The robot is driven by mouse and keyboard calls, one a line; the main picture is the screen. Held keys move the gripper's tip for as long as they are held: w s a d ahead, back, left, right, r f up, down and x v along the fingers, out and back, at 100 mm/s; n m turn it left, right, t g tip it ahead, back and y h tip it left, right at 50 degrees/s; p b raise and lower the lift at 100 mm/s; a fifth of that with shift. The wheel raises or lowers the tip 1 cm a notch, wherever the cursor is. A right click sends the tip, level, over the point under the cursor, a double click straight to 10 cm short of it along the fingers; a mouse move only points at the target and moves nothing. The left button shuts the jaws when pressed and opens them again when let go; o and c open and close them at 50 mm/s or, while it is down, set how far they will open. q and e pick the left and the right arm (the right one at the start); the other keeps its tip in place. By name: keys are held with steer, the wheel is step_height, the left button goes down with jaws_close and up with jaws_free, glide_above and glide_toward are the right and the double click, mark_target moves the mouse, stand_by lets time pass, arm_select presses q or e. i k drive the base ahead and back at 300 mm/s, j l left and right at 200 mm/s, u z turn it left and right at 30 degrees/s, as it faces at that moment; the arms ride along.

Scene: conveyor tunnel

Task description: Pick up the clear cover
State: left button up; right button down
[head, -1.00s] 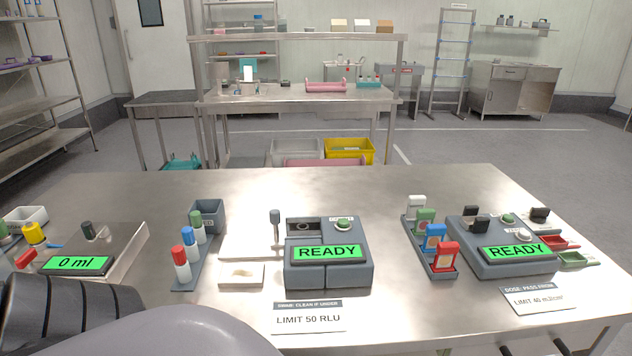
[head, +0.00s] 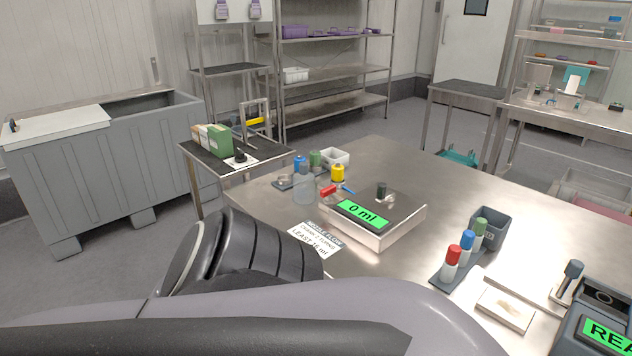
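A clear, see-through cylindrical piece (head: 305,188) stands on the steel table (head: 400,165), left of the scale-like unit (head: 380,220) with the green "0 ml" display. It looks like a cup or cover; I cannot tell which. No other clear cover stands out. Neither of my grippers is in view. A grey and black ribbed arm part of mine crosses the bottom of the head view and hides the table's near left part.
Red, blue, green and yellow small items surround the clear piece. A white bin (head: 334,159) is behind it. A rack of capped tubes (head: 458,262) stands right. A side table (head: 215,165) and a large grey tub (head: 100,155) are left.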

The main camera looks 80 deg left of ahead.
mark_target(303, 180)
steer(key=j+u, duration=0.2)
steer(key=u, duration=2.4)
steer(key=i+j, duration=0.15)
steer(key=j, duration=0.2)
steer(key=i+j, duration=0.35)
steer(key=j, duration=0.3)
steer(key=i+j+z, duration=0.25)
steer(key=j+z, duration=0.3)
steer(key=z, duration=1.05)
